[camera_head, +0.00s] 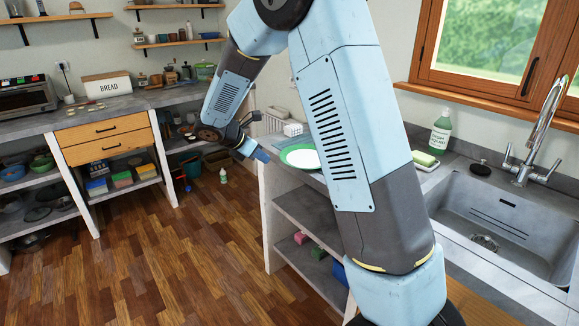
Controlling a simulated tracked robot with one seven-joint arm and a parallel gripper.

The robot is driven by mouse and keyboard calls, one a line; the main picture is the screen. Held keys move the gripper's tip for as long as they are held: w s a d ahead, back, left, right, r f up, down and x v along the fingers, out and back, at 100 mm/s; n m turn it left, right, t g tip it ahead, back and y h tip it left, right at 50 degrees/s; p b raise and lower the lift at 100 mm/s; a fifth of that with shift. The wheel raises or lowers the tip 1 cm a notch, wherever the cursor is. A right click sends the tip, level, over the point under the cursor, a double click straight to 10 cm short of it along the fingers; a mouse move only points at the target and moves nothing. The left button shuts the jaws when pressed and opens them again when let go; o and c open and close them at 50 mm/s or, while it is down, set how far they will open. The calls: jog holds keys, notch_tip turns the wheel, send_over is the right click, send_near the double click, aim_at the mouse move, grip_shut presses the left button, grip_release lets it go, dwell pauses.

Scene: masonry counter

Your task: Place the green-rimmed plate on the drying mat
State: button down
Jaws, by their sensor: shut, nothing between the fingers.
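The green-rimmed plate (299,158) is white inside and sits at the left end of the sink counter. My arm covers its right part. My gripper (263,156) is just left of the plate, over the counter's edge. It is shut and holds nothing. I cannot tell whether its tip touches the plate rim. I cannot make out the drying mat; my arm hides much of the counter.
A white basket (292,129) stands behind the plate. The sink (495,225), faucet (540,120), green soap bottle (441,132) and sponge (425,158) are at right. A bread box (107,85) stands on the far counter. The wooden floor (170,255) is mostly clear.

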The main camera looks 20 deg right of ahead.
aim_at(315, 162)
jog(key=w+d+r+x, duration=0.1)
jog(key=x, duration=1.2)
jog(key=shift+d+r, duration=0.2)
jog(key=shift+r, duration=0.15)
jog(key=w+d, duration=0.1)
jog(key=d, duration=0.3)
jog(key=w+d, duration=0.2)
jog(key=d, duration=0.2)
jog(key=w+d, duration=0.1)
jog(key=d, duration=0.2)
jog(key=shift+w+d, duration=0.4)
